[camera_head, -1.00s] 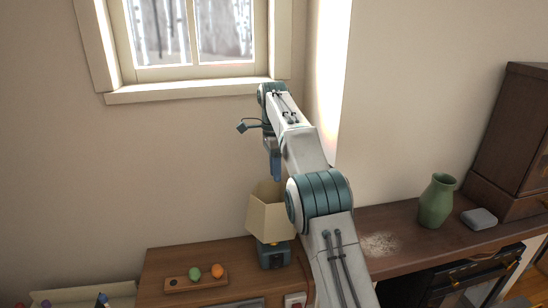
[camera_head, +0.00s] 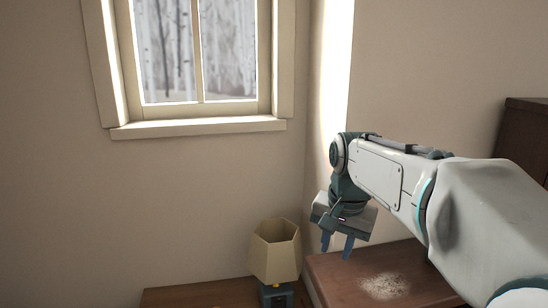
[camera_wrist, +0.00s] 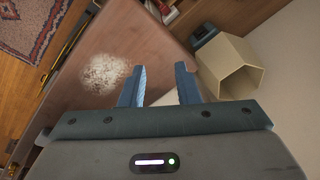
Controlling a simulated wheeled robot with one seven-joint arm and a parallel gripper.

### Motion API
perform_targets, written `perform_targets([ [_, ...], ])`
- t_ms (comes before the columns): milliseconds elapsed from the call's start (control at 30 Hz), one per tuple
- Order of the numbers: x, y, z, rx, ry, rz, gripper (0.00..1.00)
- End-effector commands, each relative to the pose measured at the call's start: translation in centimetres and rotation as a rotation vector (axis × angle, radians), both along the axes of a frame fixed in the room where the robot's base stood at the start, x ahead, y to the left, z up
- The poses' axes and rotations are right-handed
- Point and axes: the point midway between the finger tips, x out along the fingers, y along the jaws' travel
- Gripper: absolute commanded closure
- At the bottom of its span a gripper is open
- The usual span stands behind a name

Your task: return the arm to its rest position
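My gripper (camera_head: 337,247) hangs from the raised arm, fingers pointing down, above and in front of the brown counter (camera_head: 330,275). In the wrist view my gripper (camera_wrist: 158,85) shows its two blue fingers apart with nothing between them. The arm reaches in from the right side of the head view and hides part of the counter and wall.
A lamp with a beige shade (camera_head: 275,252) stands left of my gripper; it also shows in the wrist view (camera_wrist: 232,72). A pale speckled patch (camera_head: 384,286) lies on the counter. A window (camera_head: 197,55) is at upper left. A patterned rug (camera_wrist: 28,25) lies on the floor.

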Motion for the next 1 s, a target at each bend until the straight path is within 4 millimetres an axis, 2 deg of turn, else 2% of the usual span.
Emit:
perform_targets([
  [33, -2.0, -0.4, -0.7, -0.009, -0.02, 0.045, 0.71],
  [300, -10.7, -2.0, -5.6, -0.087, -0.118, 0.3, 0.71],
  [500, -14.7, -2.5, -9.0, -0.137, -0.161, 0.428, 0.71],
  [667, -15.8, -2.6, -10.0, -0.153, -0.172, 0.464, 0.71],
  [1000, -15.8, -2.6, -10.0, -0.153, -0.171, 0.466, 0.71],
])
